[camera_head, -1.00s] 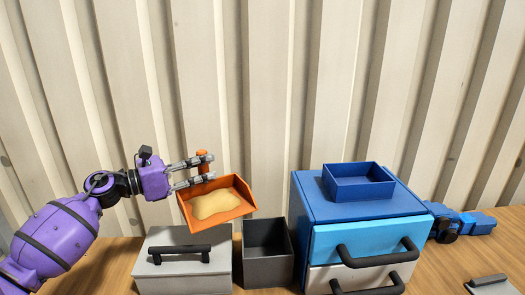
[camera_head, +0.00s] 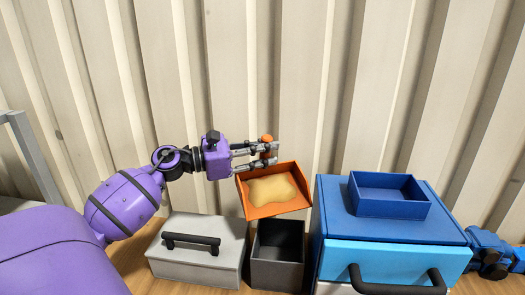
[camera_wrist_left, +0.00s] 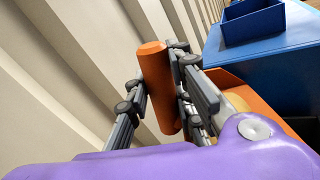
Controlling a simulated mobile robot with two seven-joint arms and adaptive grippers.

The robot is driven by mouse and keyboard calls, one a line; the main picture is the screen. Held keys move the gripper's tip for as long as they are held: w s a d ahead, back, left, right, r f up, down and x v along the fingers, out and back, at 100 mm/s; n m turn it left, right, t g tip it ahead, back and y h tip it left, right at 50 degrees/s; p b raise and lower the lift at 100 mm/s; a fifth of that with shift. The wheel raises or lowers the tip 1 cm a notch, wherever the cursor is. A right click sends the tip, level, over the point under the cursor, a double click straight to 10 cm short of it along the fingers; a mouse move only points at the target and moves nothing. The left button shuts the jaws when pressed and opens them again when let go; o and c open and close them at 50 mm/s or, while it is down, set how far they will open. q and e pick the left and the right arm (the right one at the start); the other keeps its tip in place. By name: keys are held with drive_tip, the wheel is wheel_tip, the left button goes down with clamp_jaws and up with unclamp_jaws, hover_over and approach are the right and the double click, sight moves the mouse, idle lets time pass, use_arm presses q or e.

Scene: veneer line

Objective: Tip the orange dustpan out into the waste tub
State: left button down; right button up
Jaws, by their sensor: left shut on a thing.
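The orange dustpan (camera_head: 252,207) holds a pale yellow heap (camera_head: 272,189) and hangs in the air, its open face toward me. My left gripper (camera_head: 268,155) is shut on its upright orange handle (camera_head: 266,139). In the left wrist view the handle (camera_wrist_left: 158,85) stands between the fingers, with part of the orange pan (camera_wrist_left: 222,79) behind them. The waste tub, an open dark grey box (camera_head: 276,272), stands on the table below the dustpan in the head view. The gap between pan and tub is hard to judge. My right gripper is not in view.
A light grey box with a black handle (camera_head: 205,267) stands left of the tub. A blue drawer cabinet (camera_head: 335,215) is close on the right, bearing an open blue tray (camera_head: 390,209). A blue and black object (camera_head: 490,252) lies beyond it. A ribbed wall (camera_head: 270,70) rises behind.

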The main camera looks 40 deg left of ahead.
use_arm(q)
drive_tip(key=s+d+r+m+b, duration=0.1)
drive_tip(key=s+d+m, duration=0.4)
drive_tip(key=d+m, duration=0.3)
drive_tip(key=shift+s+d+r+m, duration=0.3)
drive_tip(key=shift+s+d, duration=0.1)
drive_tip(key=shift+d, duration=0.15)
idle(1.0)
drive_tip(key=shift+w, duration=0.1)
